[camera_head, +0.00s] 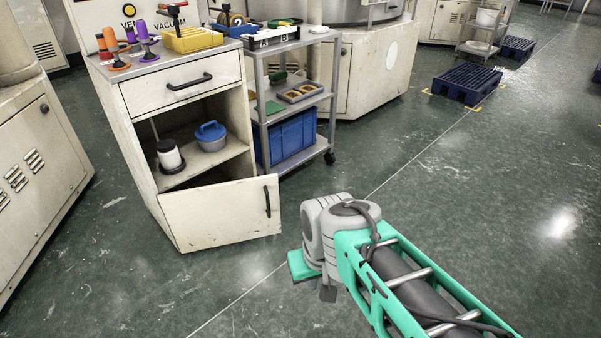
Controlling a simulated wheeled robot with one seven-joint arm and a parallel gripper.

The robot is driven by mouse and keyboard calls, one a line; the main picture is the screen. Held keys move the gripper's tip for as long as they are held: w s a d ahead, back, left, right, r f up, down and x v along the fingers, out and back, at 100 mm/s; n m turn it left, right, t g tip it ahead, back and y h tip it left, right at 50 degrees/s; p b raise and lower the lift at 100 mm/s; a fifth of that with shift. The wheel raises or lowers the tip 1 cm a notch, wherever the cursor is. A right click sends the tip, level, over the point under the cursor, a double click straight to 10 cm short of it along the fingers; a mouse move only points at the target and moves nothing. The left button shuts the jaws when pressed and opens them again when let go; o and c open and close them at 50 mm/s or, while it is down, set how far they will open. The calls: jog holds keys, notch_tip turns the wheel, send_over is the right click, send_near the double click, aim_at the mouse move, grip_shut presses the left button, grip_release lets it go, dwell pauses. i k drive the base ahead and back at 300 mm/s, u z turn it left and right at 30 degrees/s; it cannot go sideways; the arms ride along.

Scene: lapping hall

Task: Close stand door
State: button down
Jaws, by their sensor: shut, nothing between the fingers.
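The stand (137,127) is a cream metal cabinet at the left with a drawer on top and an open compartment below. Its door (215,215) stands open, swung out toward me at the bottom front, with a black vertical handle (267,201) near its right edge. The drawer (180,84) is shut. Inside the compartment are a white and black jar (169,155) and a blue-lidded pot (211,136). My gripper (326,294) is shut and empty, to the right of the door and apart from it. Its fingers are partly hidden by the wrist.
A yellow tray (191,40) and colored tools sit on the stand's top. A machine cabinet (35,165) is at far left. The floor at right is clear toward a blue pallet (466,83).

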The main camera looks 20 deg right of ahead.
aim_at(202, 218)
jog(key=u, duration=0.4)
jog(key=i, duration=0.95)
jog(key=u, duration=0.9)
